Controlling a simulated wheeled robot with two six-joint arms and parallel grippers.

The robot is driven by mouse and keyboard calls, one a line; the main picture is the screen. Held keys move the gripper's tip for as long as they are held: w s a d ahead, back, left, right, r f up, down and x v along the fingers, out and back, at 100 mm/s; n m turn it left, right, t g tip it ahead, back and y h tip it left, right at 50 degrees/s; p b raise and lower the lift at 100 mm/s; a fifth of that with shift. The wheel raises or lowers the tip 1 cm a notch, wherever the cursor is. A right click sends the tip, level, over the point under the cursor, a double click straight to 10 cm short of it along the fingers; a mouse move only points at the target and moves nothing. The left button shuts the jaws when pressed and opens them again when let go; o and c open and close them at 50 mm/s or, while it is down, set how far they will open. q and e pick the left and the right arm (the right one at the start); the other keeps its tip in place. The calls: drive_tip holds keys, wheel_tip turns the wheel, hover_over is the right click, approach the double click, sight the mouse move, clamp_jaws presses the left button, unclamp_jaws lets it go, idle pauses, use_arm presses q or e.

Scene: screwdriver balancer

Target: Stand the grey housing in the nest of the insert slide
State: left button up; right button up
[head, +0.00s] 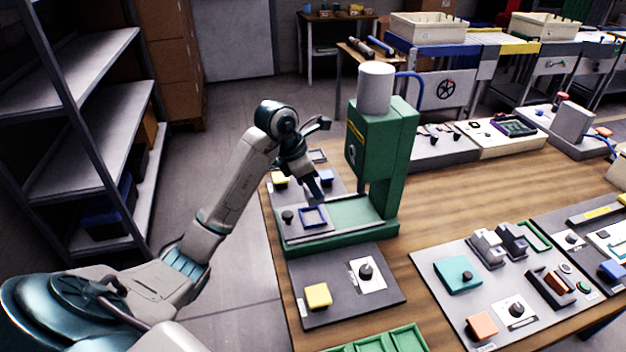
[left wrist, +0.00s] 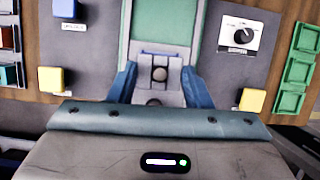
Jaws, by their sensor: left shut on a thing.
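In the left wrist view the blue fingers of the left gripper (left wrist: 158,88) are shut on a grey piece with a dark round spot, which looks like the grey housing (left wrist: 159,62). My right gripper is in neither view.
The green press (head: 382,150) with its white cylinder stands just right of my gripper. A dark panel (head: 330,300) with a yellow button and dial lies in front. Bare wood (head: 440,205) is to the right.

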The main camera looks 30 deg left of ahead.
sight(308, 191)
use_arm(q)
drive_tip(key=shift+s+a+f, duration=0.15)
drive_tip(key=shift+s, duration=0.15)
drive_tip(key=shift+f+b, duration=0.55)
drive_tip(key=shift+f, duration=0.15)
drive_tip(key=shift+w+f, duration=0.1)
drive_tip(key=shift+f, duration=0.25)
drive_tip(key=shift+f+b, duration=0.4)
drive_tip(key=shift+f, duration=0.3)
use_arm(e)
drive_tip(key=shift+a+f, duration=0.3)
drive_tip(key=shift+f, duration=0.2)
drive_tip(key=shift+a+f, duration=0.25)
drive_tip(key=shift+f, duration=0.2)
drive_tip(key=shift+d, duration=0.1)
use_arm(q)
drive_tip(key=shift+f, duration=0.15)
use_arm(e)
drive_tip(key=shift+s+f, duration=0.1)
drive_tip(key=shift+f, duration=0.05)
